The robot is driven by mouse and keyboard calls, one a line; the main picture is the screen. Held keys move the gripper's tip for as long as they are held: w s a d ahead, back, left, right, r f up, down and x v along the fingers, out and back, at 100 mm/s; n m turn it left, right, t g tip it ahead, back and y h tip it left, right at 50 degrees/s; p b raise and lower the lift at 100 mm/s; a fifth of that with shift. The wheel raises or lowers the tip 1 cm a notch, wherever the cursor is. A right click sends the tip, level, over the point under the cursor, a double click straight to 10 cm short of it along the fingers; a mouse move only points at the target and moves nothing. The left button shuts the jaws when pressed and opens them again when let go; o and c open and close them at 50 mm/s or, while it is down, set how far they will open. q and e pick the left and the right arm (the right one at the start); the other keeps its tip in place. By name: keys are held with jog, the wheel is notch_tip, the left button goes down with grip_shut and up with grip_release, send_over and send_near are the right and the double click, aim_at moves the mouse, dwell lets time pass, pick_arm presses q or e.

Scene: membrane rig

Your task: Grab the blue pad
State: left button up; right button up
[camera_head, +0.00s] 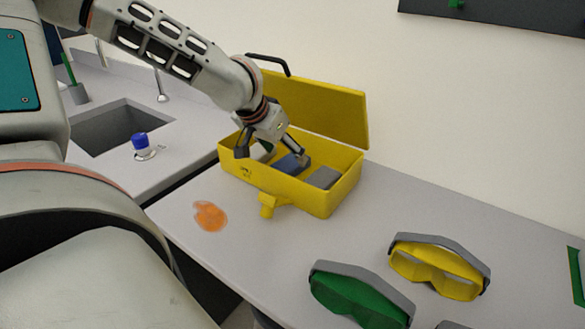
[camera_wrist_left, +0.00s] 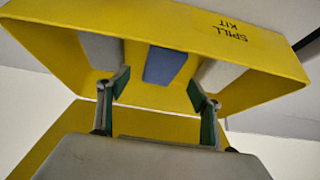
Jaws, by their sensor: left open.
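The blue pad (camera_head: 290,163) lies in the open yellow spill kit box (camera_head: 280,190), between two grey-white pads. It also shows in the left wrist view (camera_wrist_left: 165,65). My left gripper (camera_head: 270,150) is open over the box, its fingers apart on either side of the blue pad. In the left wrist view my left gripper (camera_wrist_left: 156,92) has its fingertips near the box opening, with the blue pad between and beyond them, not gripped. The gripper's exact depth relative to the pad is hard to tell. My right gripper is not in view.
A grey pad (camera_head: 322,177) lies right of the blue pad. The box lid (camera_head: 320,108) stands open behind. An orange spill (camera_head: 210,216) is on the counter in front. Green goggles (camera_head: 355,296) and yellow goggles (camera_head: 437,268) lie at the right. A sink (camera_head: 115,125) is at left.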

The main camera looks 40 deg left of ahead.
aim_at(289, 161)
pick_arm(q)
jog(key=x, duration=0.2)
jog(key=b+x, duration=0.1)
jog(key=x, duration=0.1)
jog(key=shift+s+a+f, duration=0.1)
jog(key=shift+s+f, duration=0.1)
jog(key=shift+f, duration=0.05)
jog(key=shift+w+f, duration=0.25)
jog(key=shift+w, duration=0.05)
jog(key=c, duration=0.9)
jog(key=shift+r, duration=0.1)
jog(key=shift+s+a, duration=0.1)
